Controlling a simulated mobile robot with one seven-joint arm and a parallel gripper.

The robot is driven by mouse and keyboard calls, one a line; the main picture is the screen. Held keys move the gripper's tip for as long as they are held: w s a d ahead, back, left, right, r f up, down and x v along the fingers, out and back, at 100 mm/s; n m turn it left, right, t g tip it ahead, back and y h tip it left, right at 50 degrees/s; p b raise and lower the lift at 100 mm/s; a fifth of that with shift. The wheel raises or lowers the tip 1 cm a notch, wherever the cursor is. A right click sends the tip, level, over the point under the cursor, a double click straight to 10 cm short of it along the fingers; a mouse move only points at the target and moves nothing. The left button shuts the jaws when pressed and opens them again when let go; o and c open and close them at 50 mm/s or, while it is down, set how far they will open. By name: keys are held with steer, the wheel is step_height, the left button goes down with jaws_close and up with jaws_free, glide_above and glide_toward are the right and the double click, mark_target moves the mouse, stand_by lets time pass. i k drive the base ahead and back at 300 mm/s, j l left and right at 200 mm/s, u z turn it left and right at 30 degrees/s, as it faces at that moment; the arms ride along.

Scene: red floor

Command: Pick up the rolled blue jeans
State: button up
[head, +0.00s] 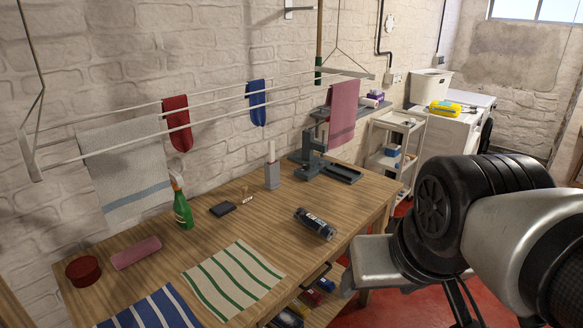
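A dark, short cylinder-like roll (314,224) with a paler patch lies on the wooden table (240,217) near its front right edge. It may be the rolled jeans, but its colour looks nearly black and I cannot be sure. Several small coloured items (312,297), some of them blue, lie on a shelf under the table, partly hidden by the tabletop. My gripper (372,268) appears as a light grey block beside the table's front right edge, right of and apart from the dark roll. Its fingers are not clear.
A green spray bottle (182,207), a pink roll (136,252), a dark red round tin (83,270) and striped cloths (233,280) are on the table. A grey stand (312,155) stands at the back right. A drying rack (200,119) hangs above. Bare tabletop surrounds the dark roll.

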mark_target(318, 226)
steer(key=i+l+z, duration=0.15)
steer(key=i+z, duration=0.8)
